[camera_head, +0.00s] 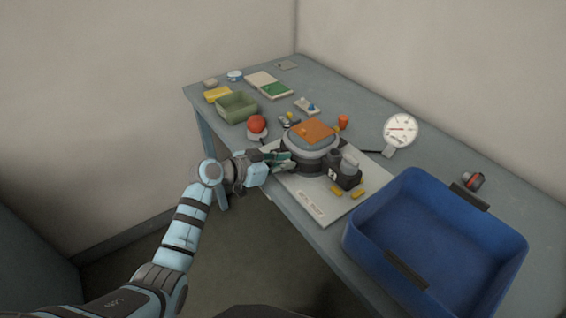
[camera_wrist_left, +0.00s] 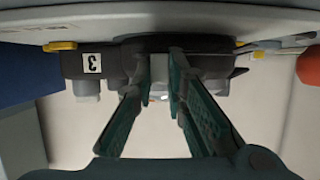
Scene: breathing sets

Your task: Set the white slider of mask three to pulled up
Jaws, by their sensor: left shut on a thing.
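Mask three is a round dark-grey mask with a light rim (camera_head: 303,149) and an orange top (camera_head: 313,130), lying on a pale board (camera_head: 318,205). Its black housing (camera_head: 343,174) carries a label "3" (camera_wrist_left: 91,62), seen upside down in the left wrist view. My left gripper (camera_head: 283,159) reaches the mask's left side, and its teal fingers (camera_wrist_left: 162,78) are closed together at the mask's dark body. A small pale piece, seemingly the white slider (camera_wrist_left: 158,68), sits between the fingertips. The fingers partly hide it, and its height setting cannot be read. My right gripper is out of view.
A large blue crate (camera_head: 352,238) stands right of the board. A round gauge (camera_head: 400,130) is behind. The grey table's front edge lies under my left arm.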

